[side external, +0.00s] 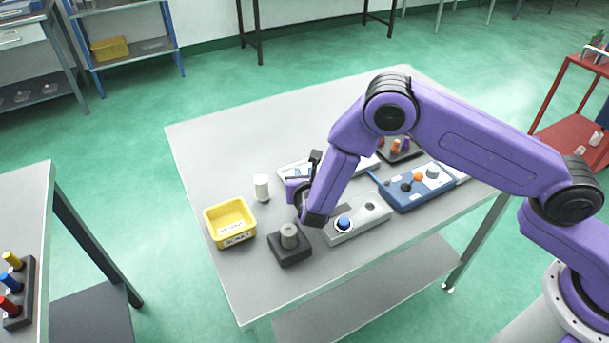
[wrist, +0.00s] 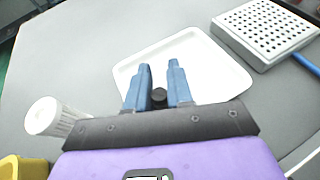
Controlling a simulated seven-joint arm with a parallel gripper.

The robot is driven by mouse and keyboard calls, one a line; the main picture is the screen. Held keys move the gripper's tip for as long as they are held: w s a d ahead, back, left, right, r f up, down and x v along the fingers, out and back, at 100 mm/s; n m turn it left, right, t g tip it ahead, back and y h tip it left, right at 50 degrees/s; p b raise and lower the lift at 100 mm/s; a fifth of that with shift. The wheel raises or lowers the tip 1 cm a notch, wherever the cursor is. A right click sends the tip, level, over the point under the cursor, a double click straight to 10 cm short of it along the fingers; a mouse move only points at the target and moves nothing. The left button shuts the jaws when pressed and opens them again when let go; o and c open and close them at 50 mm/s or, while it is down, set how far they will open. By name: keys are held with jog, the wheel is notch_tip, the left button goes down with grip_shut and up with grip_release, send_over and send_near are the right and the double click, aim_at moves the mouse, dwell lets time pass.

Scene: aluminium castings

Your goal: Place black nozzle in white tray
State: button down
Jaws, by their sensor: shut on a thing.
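The black nozzle (wrist: 159,96) shows in the wrist view as a small dark round piece between the two blue fingers of my gripper (wrist: 160,80). My gripper is shut on it. The white tray (wrist: 205,62) lies beyond and beneath the fingers, a shallow open tray with rounded corners; its near part is hidden by my gripper. The part of the tray floor that I see is empty. In the side external view my gripper (side external: 291,176) is over the tray (side external: 287,168), which is partly covered by my arm. The nozzle cannot be made out there.
A white ribbed cylinder (wrist: 45,116) stands left of the tray. A yellow bin (side external: 229,220) is at the table's left. A dark block with a grey cylinder (side external: 289,235), a grey fixture with a blue knob (side external: 343,224) and a blue tray (side external: 402,202) are nearby. A white perforated block (wrist: 264,32) is right.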

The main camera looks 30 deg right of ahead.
jog(key=shift+f, duration=0.15)
jog(key=c, duration=1)
grip_release()
jog(key=shift+r, duration=0.2)
jog(key=v, duration=1.2)
jog(key=shift+d+r, duration=0.1)
